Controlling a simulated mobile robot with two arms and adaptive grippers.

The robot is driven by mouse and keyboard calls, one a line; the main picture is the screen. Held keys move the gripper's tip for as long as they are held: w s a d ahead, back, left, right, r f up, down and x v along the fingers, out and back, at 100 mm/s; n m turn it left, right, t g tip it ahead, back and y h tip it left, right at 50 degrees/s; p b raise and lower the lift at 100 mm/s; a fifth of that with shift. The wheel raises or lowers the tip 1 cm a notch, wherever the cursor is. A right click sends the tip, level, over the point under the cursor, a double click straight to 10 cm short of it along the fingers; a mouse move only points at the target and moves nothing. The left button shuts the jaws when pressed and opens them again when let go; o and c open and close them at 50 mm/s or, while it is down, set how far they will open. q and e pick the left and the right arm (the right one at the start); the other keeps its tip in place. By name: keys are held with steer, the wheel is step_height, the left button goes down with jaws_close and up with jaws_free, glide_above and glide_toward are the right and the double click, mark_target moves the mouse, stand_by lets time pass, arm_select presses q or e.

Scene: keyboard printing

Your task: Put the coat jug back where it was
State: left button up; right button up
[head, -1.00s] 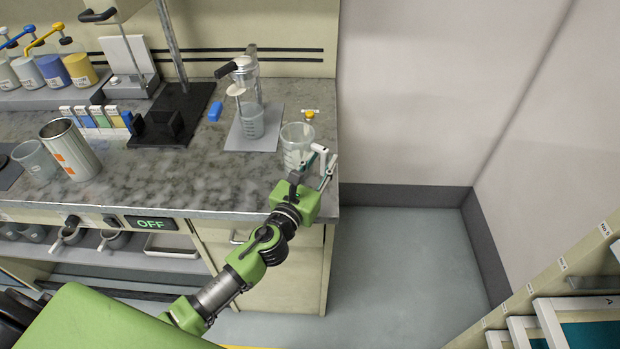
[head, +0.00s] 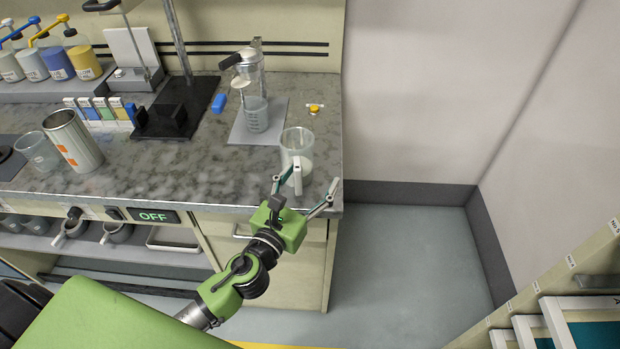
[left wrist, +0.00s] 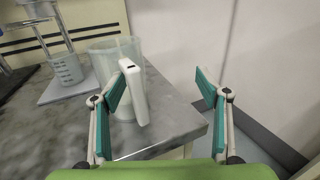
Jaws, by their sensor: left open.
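A clear jug (head: 297,143) with a white handle (head: 297,178) stands upright near the counter's right end; no name on it can be read, so I cannot confirm it is the coat jug. It also shows in the left wrist view (left wrist: 101,62), its handle turned toward me. My left gripper (head: 307,189) is open, its fingers wide apart at the counter's front edge. In the left wrist view my gripper (left wrist: 163,92) has its left finger close beside the handle; whether they touch I cannot tell. My right gripper is not in view.
A grey mat (head: 240,130) holds a small beaker (head: 256,114) under a press-like stand. A steel cylinder (head: 75,142) and another clear jug (head: 36,152) stand at the left. A small yellow-topped item (head: 314,109) lies behind the jug. The counter's middle is clear.

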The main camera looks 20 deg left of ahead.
arm_select(q)
steer(key=o, duration=0.7)
steer(key=shift+c, duration=0.2)
steer(key=shift+s, duration=0.1)
steer(key=s+a, duration=0.1)
steer(key=s, duration=1)
steer(key=shift+s+a, duration=0.2)
steer(key=shift+s, duration=0.15)
